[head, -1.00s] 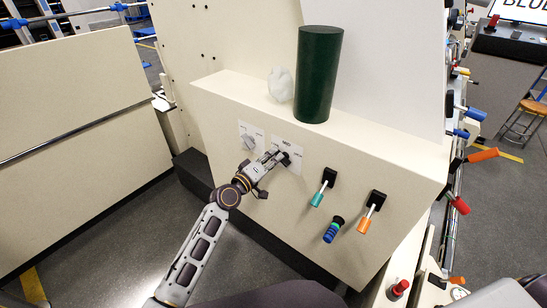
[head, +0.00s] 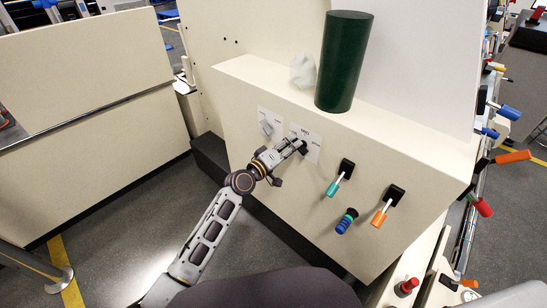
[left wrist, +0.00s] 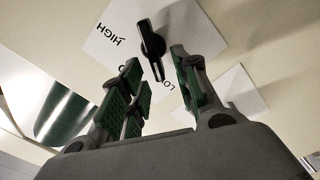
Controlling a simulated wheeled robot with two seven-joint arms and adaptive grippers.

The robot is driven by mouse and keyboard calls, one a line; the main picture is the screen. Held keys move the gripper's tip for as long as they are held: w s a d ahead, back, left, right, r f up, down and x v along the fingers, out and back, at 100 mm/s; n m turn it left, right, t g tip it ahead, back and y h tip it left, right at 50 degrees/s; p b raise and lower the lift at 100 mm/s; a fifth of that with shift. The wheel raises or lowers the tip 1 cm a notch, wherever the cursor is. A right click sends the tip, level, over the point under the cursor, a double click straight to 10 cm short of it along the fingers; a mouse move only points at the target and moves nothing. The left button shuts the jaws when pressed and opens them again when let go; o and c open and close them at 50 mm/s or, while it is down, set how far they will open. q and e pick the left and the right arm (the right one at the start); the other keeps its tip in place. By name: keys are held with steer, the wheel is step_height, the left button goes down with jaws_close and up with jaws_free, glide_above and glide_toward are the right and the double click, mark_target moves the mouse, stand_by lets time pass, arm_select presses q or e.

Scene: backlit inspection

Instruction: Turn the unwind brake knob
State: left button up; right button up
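A black knob with a long pointer bar (left wrist: 152,45) sits on a white label (left wrist: 105,38) reading HIGH and LOW in the left wrist view. In the head view the same label (head: 313,150) is on the cream panel's front face, and my gripper partly hides the knob. No name for the knob is readable. My left gripper (left wrist: 160,80) is open, its green-padded fingers on either side of the knob's lower end, with gaps visible. In the head view my left gripper (head: 298,148) points at this label. My right gripper is not in view.
A grey knob (head: 266,127) on another label is to the left. A dark green cylinder (head: 343,62) and a crumpled white object (head: 303,70) stand on the ledge.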

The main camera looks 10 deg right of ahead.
arm_select(q)
steer(key=v, duration=1.1)
steer(key=shift+s+a, duration=0.15)
steer(key=shift+s, duration=0.05)
steer(key=shift+f, duration=0.1)
stand_by(0.6)
